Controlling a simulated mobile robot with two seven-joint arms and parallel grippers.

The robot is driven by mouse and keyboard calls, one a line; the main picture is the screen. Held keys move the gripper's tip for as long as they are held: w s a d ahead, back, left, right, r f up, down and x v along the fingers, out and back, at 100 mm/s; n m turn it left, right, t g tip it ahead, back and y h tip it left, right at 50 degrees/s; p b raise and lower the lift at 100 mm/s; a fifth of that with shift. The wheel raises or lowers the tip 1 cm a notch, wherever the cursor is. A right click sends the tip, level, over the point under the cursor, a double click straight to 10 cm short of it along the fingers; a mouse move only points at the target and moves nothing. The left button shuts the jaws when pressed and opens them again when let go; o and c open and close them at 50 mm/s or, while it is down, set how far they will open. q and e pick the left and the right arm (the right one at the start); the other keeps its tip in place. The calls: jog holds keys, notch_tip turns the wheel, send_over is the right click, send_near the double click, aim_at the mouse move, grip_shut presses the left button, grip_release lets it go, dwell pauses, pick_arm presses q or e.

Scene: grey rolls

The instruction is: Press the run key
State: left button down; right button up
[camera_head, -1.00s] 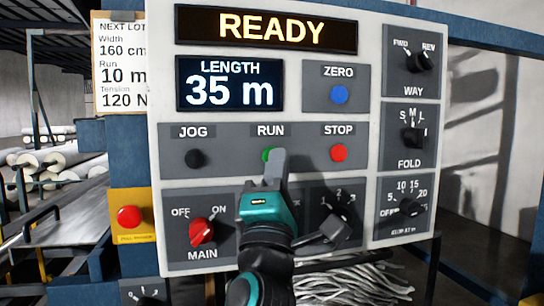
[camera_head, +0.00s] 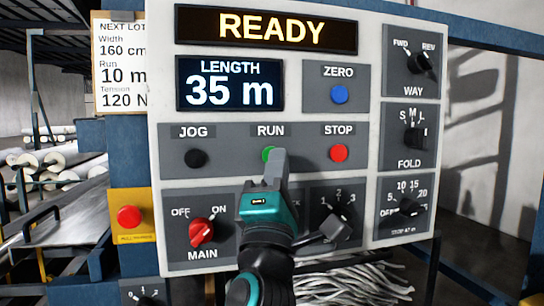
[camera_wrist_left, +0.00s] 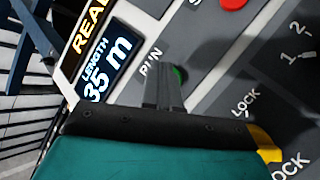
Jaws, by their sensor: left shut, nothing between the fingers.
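The green run key (camera_head: 266,154) sits under the RUN label on the grey control panel (camera_head: 228,150). My left gripper (camera_head: 277,153) is shut and empty, with its fingertips in front of the key's right part. The upper display (camera_head: 287,28) reads READY and the length display (camera_head: 229,83) reads 35 m. My right gripper is not in view.
The black jog key (camera_head: 195,158) is left of the run key and the red stop key (camera_head: 339,153) is right. A blue zero key (camera_head: 340,95) is above. The red main switch (camera_head: 202,231) is below. A red button (camera_head: 129,217) on yellow is at the left.

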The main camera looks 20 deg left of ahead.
pick_arm(q)
jog(key=shift+w, duration=0.1)
jog(key=shift+w+a+p, duration=0.25)
jog(key=shift+p, duration=0.05)
jog(key=shift+w+a, duration=0.25)
jog(key=shift+w, duration=0.1)
dwell(0.7)
jog(key=shift+s+d+p, duration=0.1)
jog(key=shift+p, duration=0.2)
jog(key=shift+s+d+p, duration=0.3)
jog(key=shift+s+d, duration=0.1)
jog(key=shift+s, duration=0.2)
